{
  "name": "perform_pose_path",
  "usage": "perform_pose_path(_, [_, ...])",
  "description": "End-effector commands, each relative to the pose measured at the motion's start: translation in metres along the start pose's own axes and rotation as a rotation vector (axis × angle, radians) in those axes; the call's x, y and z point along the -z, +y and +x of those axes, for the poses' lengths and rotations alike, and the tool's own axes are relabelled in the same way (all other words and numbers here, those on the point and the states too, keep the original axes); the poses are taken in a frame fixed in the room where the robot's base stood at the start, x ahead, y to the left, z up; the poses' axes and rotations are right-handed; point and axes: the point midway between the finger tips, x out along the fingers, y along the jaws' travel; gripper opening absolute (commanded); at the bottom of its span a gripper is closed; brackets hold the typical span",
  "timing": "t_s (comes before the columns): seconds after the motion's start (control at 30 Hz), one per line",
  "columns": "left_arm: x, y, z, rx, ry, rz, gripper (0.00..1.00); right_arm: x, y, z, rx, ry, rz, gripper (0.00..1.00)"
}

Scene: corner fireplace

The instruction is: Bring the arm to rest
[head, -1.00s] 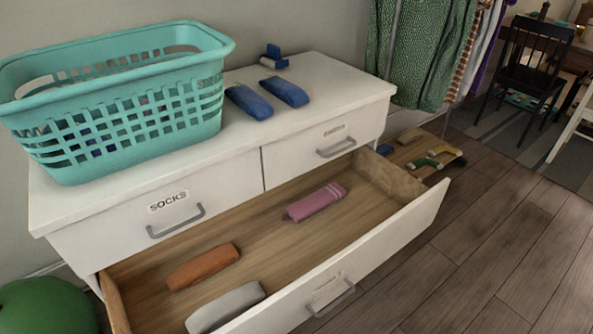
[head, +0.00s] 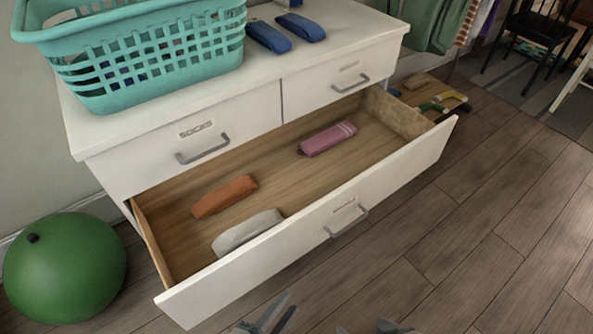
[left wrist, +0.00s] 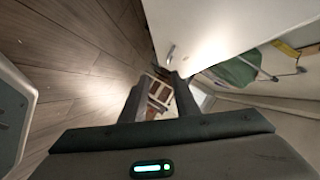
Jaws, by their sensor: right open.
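My left gripper (head: 268,315) shows at the bottom edge of the head view, in front of the open drawer. In the left wrist view its two fingers (left wrist: 160,95) stand apart with nothing between them. My right gripper (head: 366,328) barely shows at the bottom edge, to the right of the left one. Its tips are apart, and most of it is cut off by the frame. Both grippers appear clear of the drawer front (head: 310,238).
The open drawer holds an orange sock roll (head: 224,196), a grey one (head: 247,232) and a pink one (head: 328,138). Above are a teal basket (head: 150,62) and blue rolls (head: 269,37). A green ball (head: 65,268) lies left.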

Motion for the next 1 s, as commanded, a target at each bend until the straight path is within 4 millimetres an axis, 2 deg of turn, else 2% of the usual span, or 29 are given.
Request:
perform_pose_path(0.27, [-0.019, -0.012, -0.002, -0.019, -0.102, -0.137, 0.28, 0.000, 0.000, 0.000, 0.000, 0.000, 0.000, 0.71])
perform_pose_path(0.47, [-0.039, -0.022, -0.010, -0.043, -0.221, -0.313, 0.28, 0.000, 0.000, 0.000, 0.000, 0.000, 0.000, 0.71])
perform_pose_path(0.57, [-0.051, -0.028, -0.018, -0.056, -0.300, -0.435, 0.28, 0.000, 0.000, 0.000, 0.000, 0.000, 0.000, 0.71])
perform_pose_path(0.7, [-0.068, -0.033, -0.039, -0.078, -0.438, -0.658, 0.28, 0.000, 0.000, 0.000, 0.000, 0.000, 0.000, 0.71])
perform_pose_path(1.0, [-0.079, -0.033, -0.076, -0.111, -0.627, -0.964, 0.28, 0.000, 0.000, 0.000, 0.000, 0.000, 0.000, 0.71])
